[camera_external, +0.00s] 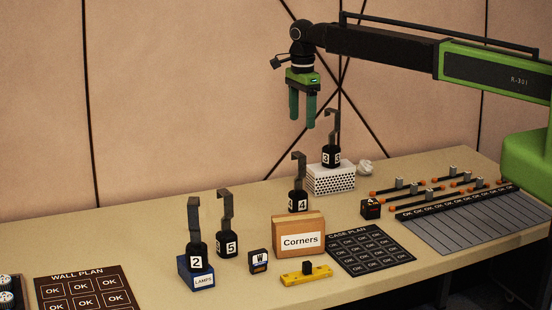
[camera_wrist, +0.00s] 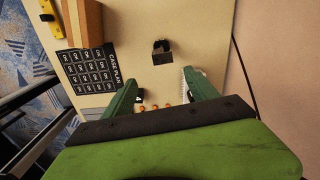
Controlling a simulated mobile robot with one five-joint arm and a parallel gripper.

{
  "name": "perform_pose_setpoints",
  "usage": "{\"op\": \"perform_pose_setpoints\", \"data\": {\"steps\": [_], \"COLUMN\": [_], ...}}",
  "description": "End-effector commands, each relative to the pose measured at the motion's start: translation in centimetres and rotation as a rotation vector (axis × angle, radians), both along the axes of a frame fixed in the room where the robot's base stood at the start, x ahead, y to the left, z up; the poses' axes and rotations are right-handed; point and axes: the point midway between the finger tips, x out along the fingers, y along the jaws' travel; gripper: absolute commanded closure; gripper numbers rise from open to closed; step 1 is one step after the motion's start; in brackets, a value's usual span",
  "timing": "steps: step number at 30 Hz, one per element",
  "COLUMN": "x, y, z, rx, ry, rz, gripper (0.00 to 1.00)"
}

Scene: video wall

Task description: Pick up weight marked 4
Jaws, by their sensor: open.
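The weight marked 4 (camera_external: 298,201) is a black bottle-shaped block with a tall grey hook. It stands upright on the table, its lower part partly hidden behind the Corners box. My gripper (camera_external: 302,121) is open and empty, pointing down, high above the table and a little right of that weight's hook. In the wrist view my open gripper (camera_wrist: 160,77) has green fingers apart, with a dark hooked object (camera_wrist: 162,52) beyond their tips; its mark cannot be read there.
A weight marked 3 (camera_external: 331,155) stands on a white perforated box (camera_external: 330,182), right of the 4. The Corners box (camera_external: 299,240) is in front. Weights marked 2 (camera_external: 195,257) and 5 (camera_external: 227,243) stand left. Sliders (camera_external: 430,187) and a Case Plan board (camera_external: 370,250) lie right.

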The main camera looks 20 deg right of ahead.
Motion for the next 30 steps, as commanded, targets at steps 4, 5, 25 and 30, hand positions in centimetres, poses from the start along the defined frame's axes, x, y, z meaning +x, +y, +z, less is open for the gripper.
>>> {"op": "perform_pose_setpoints", "data": {"steps": [4,5,25,30], "x": [0.2,0.2,0.2,0.2], "y": [1.4,1.4,1.1,1.1], "z": [0.1,0.1,-11.7,-12.4], "rx": [0.0,0.0,0.0,0.0], "ry": [0.0,0.0,0.0,0.0], "rz": [-0.052,-0.053,-0.051,-0.051], "gripper": [0.33,0.33,0.33,0.33]}}
